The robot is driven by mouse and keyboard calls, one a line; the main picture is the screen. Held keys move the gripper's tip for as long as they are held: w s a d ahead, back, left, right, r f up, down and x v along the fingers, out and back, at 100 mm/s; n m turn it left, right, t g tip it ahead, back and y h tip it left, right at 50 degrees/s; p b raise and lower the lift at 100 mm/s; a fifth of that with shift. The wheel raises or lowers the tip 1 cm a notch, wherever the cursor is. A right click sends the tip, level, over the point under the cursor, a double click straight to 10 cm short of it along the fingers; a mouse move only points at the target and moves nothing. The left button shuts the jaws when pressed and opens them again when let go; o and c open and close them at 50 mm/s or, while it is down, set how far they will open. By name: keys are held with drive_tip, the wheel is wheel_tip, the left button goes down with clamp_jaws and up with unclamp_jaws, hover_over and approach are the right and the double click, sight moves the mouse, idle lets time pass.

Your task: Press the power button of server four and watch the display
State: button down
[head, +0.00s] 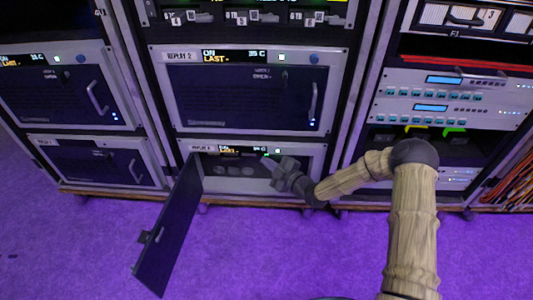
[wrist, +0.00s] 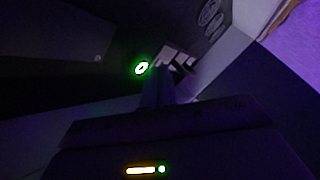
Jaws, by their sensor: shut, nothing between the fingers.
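The lower middle server (head: 310,153), whose label looks like REPLAY 4 but is too small to be sure, has its dark front door (head: 168,230) swung open. Its small display (head: 240,150) is lit, with text that seems to include ON and a temperature. My gripper (head: 270,161) is at the right part of the open front, just below the display. In the wrist view a glowing green ring button (wrist: 141,68) shows on the dark panel. My shut, empty gripper (wrist: 162,72) is just right of the ring; I cannot tell whether it touches.
The open door sticks out over the purple floor (head: 300,255) to the left of my gripper. A closed server marked REPLAY 2 (head: 240,97) sits directly above.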

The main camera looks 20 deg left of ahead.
drive_tip(key=shift+w+d+r+t+p, duration=0.2)
drive_tip(key=shift+w+r+t, duration=0.05)
drive_tip(key=shift+w+r, duration=0.25)
drive_tip(key=shift+w+d+r+t+p, duration=0.15)
drive_tip(key=shift+w+r+t, duration=0.1)
drive_tip(key=shift+w+r, duration=0.25)
drive_tip(key=shift+s+r, duration=0.1)
drive_tip(key=shift+s, duration=0.05)
drive_tip(key=s, duration=0.2)
drive_tip(key=s+p, duration=0.1)
drive_tip(key=s+d, duration=0.1)
drive_tip(key=s, duration=0.1)
drive_tip(key=shift+s+f+p, duration=0.25)
drive_tip(key=shift+s+p, duration=0.1)
drive_tip(key=shift+w+d, duration=0.1)
